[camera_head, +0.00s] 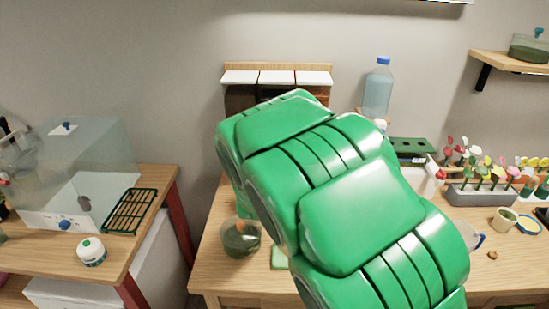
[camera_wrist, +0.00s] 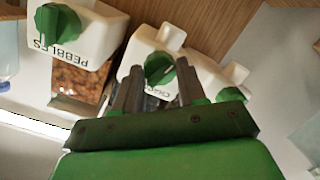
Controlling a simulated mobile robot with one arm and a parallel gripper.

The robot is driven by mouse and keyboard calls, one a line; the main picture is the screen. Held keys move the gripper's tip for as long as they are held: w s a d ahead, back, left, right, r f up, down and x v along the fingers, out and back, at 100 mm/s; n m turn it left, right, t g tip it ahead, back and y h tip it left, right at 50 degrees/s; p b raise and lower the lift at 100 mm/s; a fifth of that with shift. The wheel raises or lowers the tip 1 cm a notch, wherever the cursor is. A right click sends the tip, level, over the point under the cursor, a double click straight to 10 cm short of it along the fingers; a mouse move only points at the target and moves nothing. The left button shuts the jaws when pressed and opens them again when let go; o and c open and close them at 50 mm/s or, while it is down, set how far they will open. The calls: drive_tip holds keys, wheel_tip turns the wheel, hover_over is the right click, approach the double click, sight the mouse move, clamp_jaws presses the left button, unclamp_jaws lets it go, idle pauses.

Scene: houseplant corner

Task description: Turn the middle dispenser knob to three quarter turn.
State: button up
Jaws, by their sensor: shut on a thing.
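The middle dispenser knob (camera_wrist: 158,67) is green and round, on a white housing (camera_wrist: 143,45) in the wrist view. My gripper (camera_wrist: 157,76) has its two grey fingers on either side of this knob and is shut on it. The label under the knob is mostly hidden by the fingers. The dispensers (camera_head: 277,77) show in the head view as three white lids on a wooden back. My green arm hides their fronts, knobs and my gripper there.
In the wrist view a knob (camera_wrist: 58,25) marked PEBBLES and another green knob (camera_wrist: 230,95) flank the middle one closely. In the head view a blue-capped bottle (camera_head: 378,90) stands right of the dispensers, and a round glass vessel (camera_head: 240,238) stands on the table (camera_head: 208,262).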

drive_tip(key=m+y, duration=0.1)
drive_tip(key=m, duration=0.4)
drive_tip(key=m+y, duration=0.1)
drive_tip(key=m, duration=0.5)
drive_tip(key=shift+d+f+t, duration=0.15)
drive_tip(key=shift+d+t, duration=0.05)
drive_tip(key=shift+t, duration=0.1)
drive_tip(key=shift+m, duration=0.4)
drive_tip(key=o, duration=1)
drive_tip(key=shift+o, duration=0.2)
drive_tip(key=shift+n, duration=0.3)
